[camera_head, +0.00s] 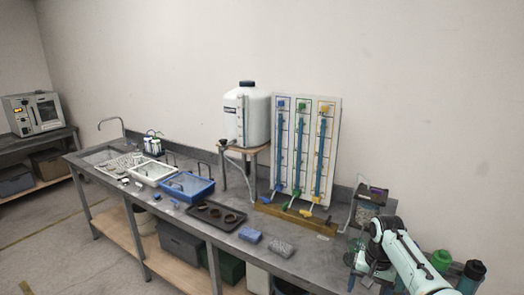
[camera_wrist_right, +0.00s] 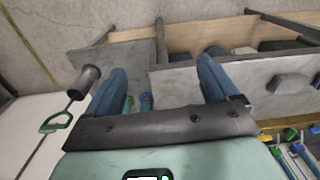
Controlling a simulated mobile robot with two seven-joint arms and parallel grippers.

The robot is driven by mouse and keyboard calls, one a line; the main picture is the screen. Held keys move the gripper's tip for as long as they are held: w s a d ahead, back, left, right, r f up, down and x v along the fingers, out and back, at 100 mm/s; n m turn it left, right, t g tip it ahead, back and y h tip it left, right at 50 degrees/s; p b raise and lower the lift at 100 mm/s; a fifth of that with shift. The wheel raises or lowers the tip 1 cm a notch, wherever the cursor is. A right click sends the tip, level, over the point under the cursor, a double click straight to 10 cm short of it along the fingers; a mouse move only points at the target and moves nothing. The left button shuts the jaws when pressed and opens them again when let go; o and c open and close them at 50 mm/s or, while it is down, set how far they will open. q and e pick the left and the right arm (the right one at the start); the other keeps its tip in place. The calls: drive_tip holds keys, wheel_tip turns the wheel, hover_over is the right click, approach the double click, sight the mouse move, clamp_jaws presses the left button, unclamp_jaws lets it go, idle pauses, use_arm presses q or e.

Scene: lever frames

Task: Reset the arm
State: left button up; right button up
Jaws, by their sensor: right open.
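My right arm (camera_head: 405,248) comes in from the lower right in the head view, bent over the right end of the bench. In the right wrist view my right gripper (camera_wrist_right: 162,75) is open, its two blue fingers wide apart with nothing gripped between them. A white lever frame (camera_head: 332,128) with three upright blue columns stands at the back of the bench, left of the arm. Coloured levers in blue, green and yellow (camera_head: 316,200) stick out at its foot. They also show at the lower right of the right wrist view (camera_wrist_right: 291,134). My left gripper is in neither view.
The grey bench (camera_head: 300,262) carries a blue tray (camera_head: 205,193), a dark tray (camera_head: 190,217), a blue block (camera_head: 250,235) and a grey sponge-like block (camera_head: 281,248). A white tank (camera_head: 258,120) stands behind. Green (camera_head: 441,260) and dark (camera_head: 470,275) bottles stand right of my arm.

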drive_tip(key=s+a+f+n+y, duration=0.1)
drive_tip(key=a+f, duration=0.2)
drive_tip(key=f, duration=0.7)
drive_tip(key=s+a+f+n+y, duration=0.1)
drive_tip(key=a+f, duration=0.2)
drive_tip(key=f, duration=0.7)
drive_tip(key=s+a+f+y, duration=0.1)
drive_tip(key=s+a+f, duration=0.3)
drive_tip(key=s+f, duration=0.45)
drive_tip(key=s+a+f, duration=0.3)
drive_tip(key=s+f, duration=0.2)
drive_tip(key=s, duration=0.6)
drive_tip(key=s+a+f, duration=0.3)
drive_tip(key=s+f, duration=0.2)
drive_tip(key=s, duration=0.7)
drive_tip(key=shift+a+f+y, duration=0.2)
drive_tip(key=shift+f+y, duration=0.1)
drive_tip(key=shift+f, duration=0.05)
